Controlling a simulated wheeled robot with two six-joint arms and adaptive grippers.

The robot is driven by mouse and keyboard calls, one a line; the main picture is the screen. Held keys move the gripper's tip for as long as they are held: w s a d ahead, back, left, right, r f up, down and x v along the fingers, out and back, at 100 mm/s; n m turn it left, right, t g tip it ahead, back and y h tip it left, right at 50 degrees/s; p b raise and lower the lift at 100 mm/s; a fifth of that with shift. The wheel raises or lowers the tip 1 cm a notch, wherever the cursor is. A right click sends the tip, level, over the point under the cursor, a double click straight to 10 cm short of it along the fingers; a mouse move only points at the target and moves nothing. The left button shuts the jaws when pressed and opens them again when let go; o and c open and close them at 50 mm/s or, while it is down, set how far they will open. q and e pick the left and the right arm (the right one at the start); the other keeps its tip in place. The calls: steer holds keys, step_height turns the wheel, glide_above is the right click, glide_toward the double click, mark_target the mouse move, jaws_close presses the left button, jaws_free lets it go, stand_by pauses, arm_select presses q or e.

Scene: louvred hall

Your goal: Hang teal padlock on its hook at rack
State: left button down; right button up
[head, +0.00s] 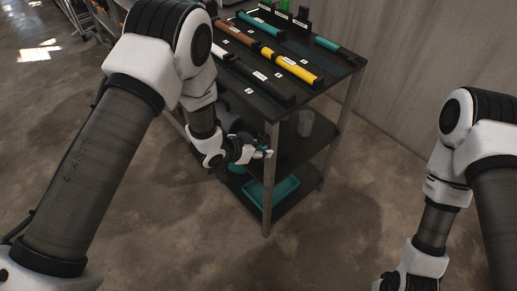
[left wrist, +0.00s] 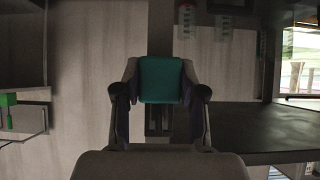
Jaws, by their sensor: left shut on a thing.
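My left gripper (head: 262,152) is shut on the teal padlock, at the front corner of a dark shelf unit, below its top board. In the head view only a small teal bit shows between the fingers. In the left wrist view the teal padlock (left wrist: 161,79) fills the space between the two fingers of the left gripper (left wrist: 160,92); its shackle cannot be made out. My right gripper (head: 392,284) is cut off at the bottom edge of the head view, and its fingers cannot be seen clearly. I cannot make out the padlock's hook in either view.
The shelf unit's top board (head: 347,68) carries labelled brown, black, yellow and teal cylinders. A teal tray (head: 273,192) sits on the bottom shelf, and a grey cup (head: 305,123) on the middle one. Open floor (head: 350,230) lies in front. A ribbed wall stands at right.

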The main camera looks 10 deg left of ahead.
arm_select(q)
steer(key=shift+f, duration=0.1)
stand_by(0.5)
steer(key=shift+f+b, duration=0.35)
steer(key=shift+f, duration=0.3)
steer(key=c, duration=0.6)
jaws_free()
steer(key=shift+r, duration=0.1)
